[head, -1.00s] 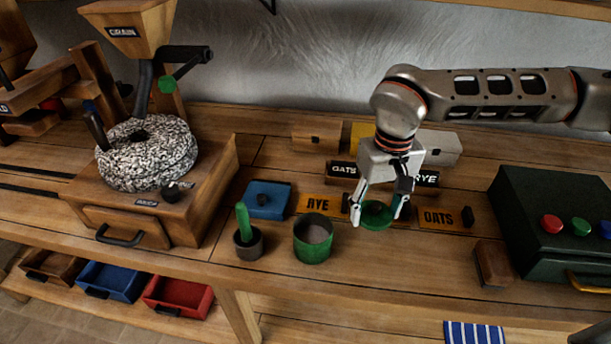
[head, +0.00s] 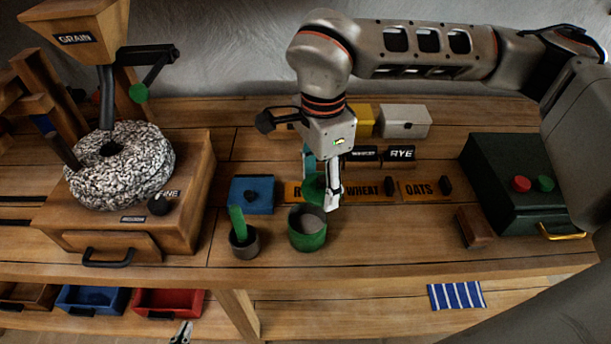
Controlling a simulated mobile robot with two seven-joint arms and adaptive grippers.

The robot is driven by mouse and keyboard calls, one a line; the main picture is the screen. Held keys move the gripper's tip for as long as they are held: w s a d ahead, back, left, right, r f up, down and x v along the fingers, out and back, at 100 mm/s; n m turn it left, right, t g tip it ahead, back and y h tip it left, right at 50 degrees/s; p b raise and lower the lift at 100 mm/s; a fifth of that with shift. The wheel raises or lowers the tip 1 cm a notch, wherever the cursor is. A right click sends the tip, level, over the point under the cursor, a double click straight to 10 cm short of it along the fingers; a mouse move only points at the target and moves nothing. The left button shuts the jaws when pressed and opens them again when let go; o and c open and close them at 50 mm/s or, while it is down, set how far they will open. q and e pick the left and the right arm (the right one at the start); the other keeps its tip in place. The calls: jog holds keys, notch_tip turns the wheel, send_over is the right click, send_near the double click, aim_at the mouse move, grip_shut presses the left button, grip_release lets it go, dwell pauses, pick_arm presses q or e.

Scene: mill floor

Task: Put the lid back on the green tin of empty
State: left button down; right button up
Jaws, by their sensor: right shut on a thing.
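The green tin (head: 307,238) stands upright and open on the bench. Its inside looks grey and empty. My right gripper (head: 322,190) is shut on the green lid (head: 313,188) and holds it just above and behind the tin's far rim. A finger hides part of the lid, and I cannot tell exactly how it is tilted. The lid is off the tin. The tips of my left gripper (head: 181,334) just show at the bottom edge, below the bench and empty; how far apart they are is unclear.
A small pot with a green stick (head: 240,230) stands close left of the tin, with a blue box (head: 252,195) behind. Orange labels (head: 375,191) lie behind. A wooden block (head: 474,228) and dark green control box (head: 512,180) are at right. Bench between tin and block is clear.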

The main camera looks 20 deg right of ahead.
aim_at(308, 196)
jog(key=a+m, duration=0.1)
jog(key=r+m, duration=0.1)
jog(key=m, duration=0.1)
jog(key=s+a+r+m, duration=0.1)
jog(key=shift+s+a+m+p, duration=0.1)
jog(key=shift+a+m+p, duration=0.25)
jog(key=shift+m+p, duration=0.05)
jog(key=shift+s+a+r+m, duration=0.2)
jog(key=shift+a+r+m, duration=0.15)
jog(key=shift+m, duration=0.55)
jog(key=shift+f+b, duration=1.75)
jog(key=shift+f, duration=1.5)
jog(key=shift+f+b, duration=0.2)
jog(key=shift+b, duration=0.25)
jog(key=o, duration=1)
jog(key=shift+o, duration=0.2)
